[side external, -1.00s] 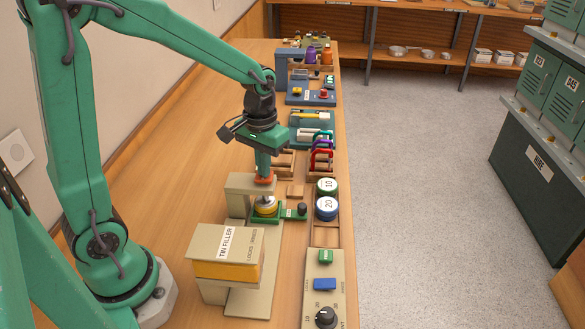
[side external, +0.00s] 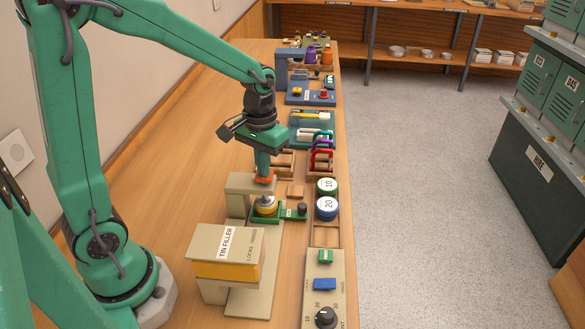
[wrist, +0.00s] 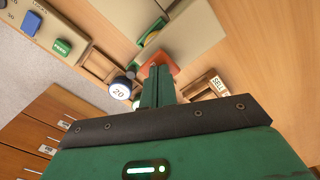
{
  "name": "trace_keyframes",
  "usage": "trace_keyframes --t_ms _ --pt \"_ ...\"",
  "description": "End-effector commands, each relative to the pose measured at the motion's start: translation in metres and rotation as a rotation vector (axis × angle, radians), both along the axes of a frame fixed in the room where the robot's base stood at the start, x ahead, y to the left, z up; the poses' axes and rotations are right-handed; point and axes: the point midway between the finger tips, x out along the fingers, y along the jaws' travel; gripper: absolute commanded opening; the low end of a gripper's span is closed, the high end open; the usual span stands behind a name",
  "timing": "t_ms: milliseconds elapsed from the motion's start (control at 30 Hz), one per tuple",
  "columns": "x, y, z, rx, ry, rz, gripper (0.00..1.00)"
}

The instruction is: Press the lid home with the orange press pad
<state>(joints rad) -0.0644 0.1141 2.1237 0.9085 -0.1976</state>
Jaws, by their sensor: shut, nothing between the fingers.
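The orange press pad (side external: 264,179) sits on top of the beige press (side external: 248,184) on the bench. My gripper (side external: 263,173) is shut and empty, pointing down, with its fingertips at the pad. They look to be touching it. In the wrist view the pad (wrist: 160,58) shows just beyond my shut fingers (wrist: 158,72). Below the pad, a yellow tin (side external: 265,209) stands in a green holder (side external: 279,215), under the press's grey plunger. The plunger covers the tin's top, so I cannot tell how the lid sits.
The beige tin filler (side external: 227,265) stands nearer the camera. Green and blue round weights (side external: 327,207) sit to the right of the holder. A control panel (side external: 322,285) with buttons and a knob lies at the front right. Wooden racks stand behind the press. The bench left of the press is clear.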

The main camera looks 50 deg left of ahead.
Motion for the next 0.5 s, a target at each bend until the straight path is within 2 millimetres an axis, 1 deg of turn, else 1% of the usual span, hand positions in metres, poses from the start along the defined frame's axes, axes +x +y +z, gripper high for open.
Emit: trace_keyframes --t_ms 500 --pt "0.001 0.000 0.022 0.000 -0.005 0.000 0.00"
